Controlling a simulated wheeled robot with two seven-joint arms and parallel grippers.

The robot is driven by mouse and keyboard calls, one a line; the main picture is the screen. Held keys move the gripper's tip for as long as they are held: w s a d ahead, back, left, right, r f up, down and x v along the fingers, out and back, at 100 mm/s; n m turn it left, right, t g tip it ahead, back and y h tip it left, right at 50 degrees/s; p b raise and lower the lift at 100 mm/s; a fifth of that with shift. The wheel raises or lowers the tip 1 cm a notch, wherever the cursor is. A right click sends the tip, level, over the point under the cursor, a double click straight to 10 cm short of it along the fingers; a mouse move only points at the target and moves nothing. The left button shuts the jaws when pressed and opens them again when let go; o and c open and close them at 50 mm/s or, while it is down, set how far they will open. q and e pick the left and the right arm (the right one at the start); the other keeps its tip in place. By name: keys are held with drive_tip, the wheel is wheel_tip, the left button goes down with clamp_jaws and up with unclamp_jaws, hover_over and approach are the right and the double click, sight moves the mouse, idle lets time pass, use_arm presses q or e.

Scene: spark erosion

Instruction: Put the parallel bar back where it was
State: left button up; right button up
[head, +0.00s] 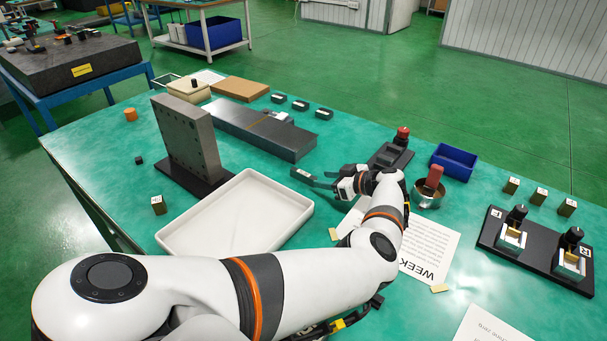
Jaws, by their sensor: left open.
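My left gripper (318,182) is open over the middle of the green table, its fingers pointing left. I see nothing held between the fingers, though the gap is small in the picture. No piece shows clearly as the parallel bar. My left forearm hides part of the table and a paper sheet. My right gripper is out of view.
A white tray (186,238) lies left of my arm, with an upright grey plate (188,138) behind it. A metal bowl (428,200) with a red-handled item, a blue bin (454,162) and a black two-station holder (532,254) stand right.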

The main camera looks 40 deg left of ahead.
sight(307, 175)
use_arm(q)
drive_tip(key=b+x, duration=0.1)
drive_tip(key=x, duration=0.3)
drive_tip(key=shift+d, duration=0.1)
drive_tip(key=b+x, duration=0.1)
drive_tip(key=x, duration=0.1)
drive_tip(key=b+x, duration=0.2)
drive_tip(key=x, duration=0.1)
drive_tip(key=shift+w+r, duration=0.2)
drive_tip(key=shift+w, duration=0.1)
drive_tip(key=shift+a, duration=0.2)
drive_tip(key=shift+r, duration=0.15)
drive_tip(key=shift+c, duration=0.2)
clamp_jaws()
